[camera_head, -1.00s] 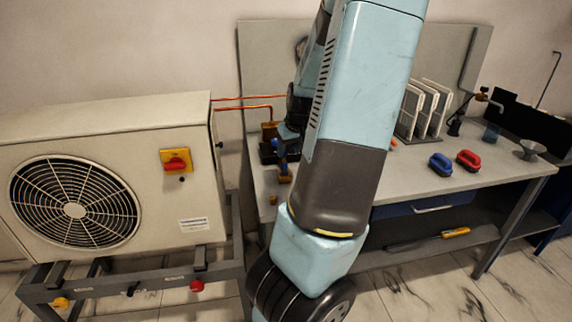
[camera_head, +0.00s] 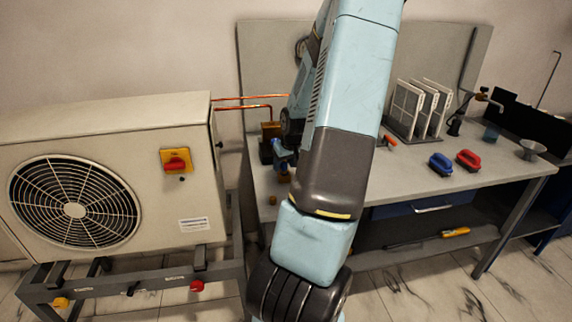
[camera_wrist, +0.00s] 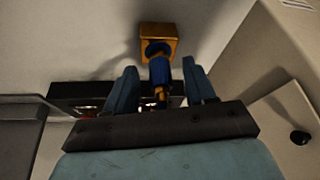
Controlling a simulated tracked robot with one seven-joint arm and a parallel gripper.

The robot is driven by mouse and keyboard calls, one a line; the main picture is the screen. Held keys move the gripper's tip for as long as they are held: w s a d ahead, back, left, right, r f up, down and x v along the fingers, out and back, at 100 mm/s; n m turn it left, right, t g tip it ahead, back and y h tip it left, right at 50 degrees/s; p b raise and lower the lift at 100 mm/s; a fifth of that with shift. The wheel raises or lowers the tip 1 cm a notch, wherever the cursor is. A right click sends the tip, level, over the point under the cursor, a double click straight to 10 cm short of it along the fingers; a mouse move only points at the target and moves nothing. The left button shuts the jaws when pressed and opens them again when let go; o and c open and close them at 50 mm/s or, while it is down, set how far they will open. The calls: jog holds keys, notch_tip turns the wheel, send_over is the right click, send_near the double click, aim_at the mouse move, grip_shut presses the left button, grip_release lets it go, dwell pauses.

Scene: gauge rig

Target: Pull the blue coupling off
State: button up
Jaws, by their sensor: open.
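The blue coupling (camera_wrist: 160,68) shows in the wrist view, seated against a square brass block (camera_wrist: 158,42) and pointing towards me. A short brass-coloured piece shows at its near end. My gripper (camera_wrist: 159,72) is open, with one finger on the left of the coupling and one on the right. Gaps show on both sides, so the fingers do not grip it. In the head view my arm covers much of this spot, and the coupling cannot be told apart clearly from the gripper there.
A dark box (camera_wrist: 80,96) lies behind the fingers in the wrist view. In the head view the fan unit (camera_head: 110,190), with copper pipes (camera_head: 240,107), stands left of the bench (camera_head: 470,185). Blue (camera_head: 441,164) and red (camera_head: 468,160) handled objects lie on the bench's right.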

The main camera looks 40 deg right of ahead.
jog(key=shift+w+f, duration=0.15)
jog(key=shift+f, duration=0.15)
jog(key=shift+c, duration=0.4)
grip_shut()
jog(key=c, duration=0.6)
grip_release()
grip_shut()
